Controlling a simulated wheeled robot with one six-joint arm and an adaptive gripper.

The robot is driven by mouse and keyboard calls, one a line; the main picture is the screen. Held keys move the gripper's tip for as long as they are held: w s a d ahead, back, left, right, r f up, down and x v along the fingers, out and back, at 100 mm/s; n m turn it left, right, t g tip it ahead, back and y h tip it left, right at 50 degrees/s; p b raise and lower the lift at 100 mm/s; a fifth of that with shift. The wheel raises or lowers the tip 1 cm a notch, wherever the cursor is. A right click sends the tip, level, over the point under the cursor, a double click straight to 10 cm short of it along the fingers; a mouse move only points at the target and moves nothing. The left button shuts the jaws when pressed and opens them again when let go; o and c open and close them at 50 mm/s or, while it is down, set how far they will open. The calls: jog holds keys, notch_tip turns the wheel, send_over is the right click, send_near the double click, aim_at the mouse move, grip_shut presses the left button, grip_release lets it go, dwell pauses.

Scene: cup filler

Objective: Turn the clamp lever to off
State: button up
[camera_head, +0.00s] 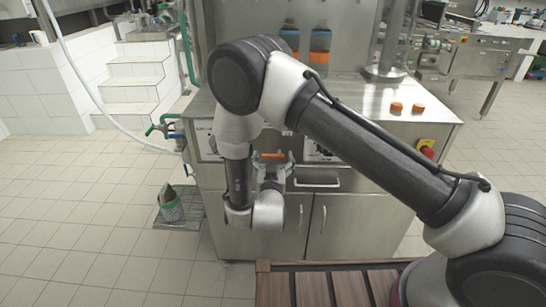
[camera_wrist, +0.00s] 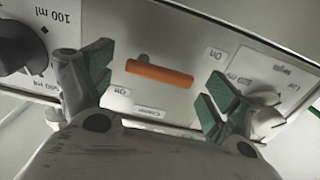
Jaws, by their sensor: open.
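The clamp lever is a short orange bar (camera_wrist: 160,74) on a white and grey panel, seen upside down in the wrist view. It runs roughly along the panel's long edges, sloping slightly down to the right. A word that looks like "On" is above right of it, and a blurred word that may be "Off" is below left. My gripper (camera_wrist: 160,84) is open, with one green-padded finger on either side of the lever, apart from its ends. In the head view my gripper (camera_head: 272,163) is in front of the cabinet, with the orange lever (camera_head: 271,155) between its fingers.
A black knob (camera_wrist: 17,48) with ml markings is left of my gripper in the wrist view; another dial (camera_wrist: 265,97) is close by the right finger. Below the panel are a drawer (camera_head: 318,180) and cabinet doors. A red emergency button (camera_head: 427,150) is at the right corner.

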jog(key=shift+w, duration=1)
jog(key=c, duration=1)
jog(key=shift+c, duration=0.2)
